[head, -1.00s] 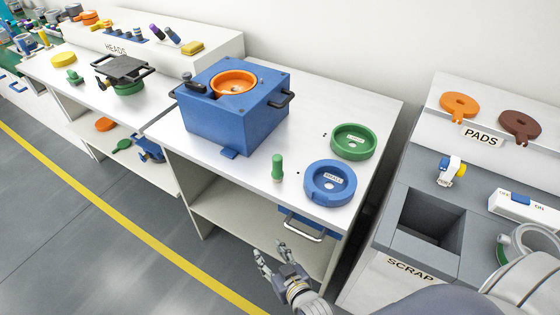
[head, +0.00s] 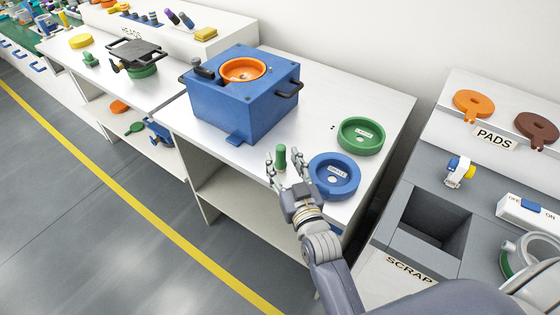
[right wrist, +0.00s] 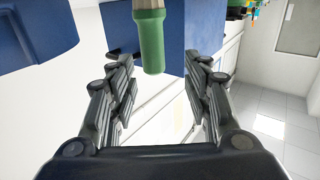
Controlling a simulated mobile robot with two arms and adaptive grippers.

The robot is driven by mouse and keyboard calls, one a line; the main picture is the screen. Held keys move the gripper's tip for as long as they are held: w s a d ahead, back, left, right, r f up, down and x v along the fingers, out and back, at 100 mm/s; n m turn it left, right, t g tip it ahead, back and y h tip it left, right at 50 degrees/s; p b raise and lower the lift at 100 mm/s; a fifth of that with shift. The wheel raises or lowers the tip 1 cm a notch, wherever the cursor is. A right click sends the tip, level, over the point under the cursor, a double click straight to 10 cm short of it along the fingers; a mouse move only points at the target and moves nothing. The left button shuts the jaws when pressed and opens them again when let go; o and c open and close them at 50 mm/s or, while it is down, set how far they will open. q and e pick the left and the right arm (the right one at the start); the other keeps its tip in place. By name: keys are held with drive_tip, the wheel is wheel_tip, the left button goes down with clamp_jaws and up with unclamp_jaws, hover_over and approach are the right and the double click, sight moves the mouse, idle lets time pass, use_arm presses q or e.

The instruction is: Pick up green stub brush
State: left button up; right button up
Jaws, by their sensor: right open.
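The green stub brush (head: 281,157) stands upright on the white table near its front edge, left of the blue ring. In the right wrist view its green handle (right wrist: 152,45) with a pale band shows ahead, between the fingers' directions and beyond their tips. My right gripper (head: 285,165) is open and empty, its fingers spread just in front of the brush. The gripper also shows in the right wrist view (right wrist: 160,75). I cannot tell whether any finger touches the brush. My left gripper is not in view.
A blue press box (head: 243,100) with an orange ring stands behind left. A blue dish (head: 334,190) sits close right of my gripper and a green dish (head: 361,148) behind it. A scrap bin (head: 432,222) is at the right. Table between box and green dish is clear.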

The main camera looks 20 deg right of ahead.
sight(282, 153)
drive_tip(key=w, duration=0.1)
drive_tip(key=w+b, duration=0.1)
drive_tip(key=w, duration=0.1)
drive_tip(key=w+b, duration=0.1)
drive_tip(key=shift+w+d, duration=0.2)
drive_tip(key=shift+d, duration=0.15)
drive_tip(key=shift+w+r, duration=0.1)
drive_tip(key=shift+w, duration=0.15)
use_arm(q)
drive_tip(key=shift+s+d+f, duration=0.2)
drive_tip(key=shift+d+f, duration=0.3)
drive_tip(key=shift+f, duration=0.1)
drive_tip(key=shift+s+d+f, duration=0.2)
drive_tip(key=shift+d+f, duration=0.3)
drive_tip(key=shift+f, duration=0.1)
use_arm(e)
drive_tip(key=shift+s, duration=0.1)
drive_tip(key=shift+c, duration=0.6)
drive_tip(key=c, duration=0.9)
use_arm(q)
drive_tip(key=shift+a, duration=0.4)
use_arm(e)
clamp_jaws()
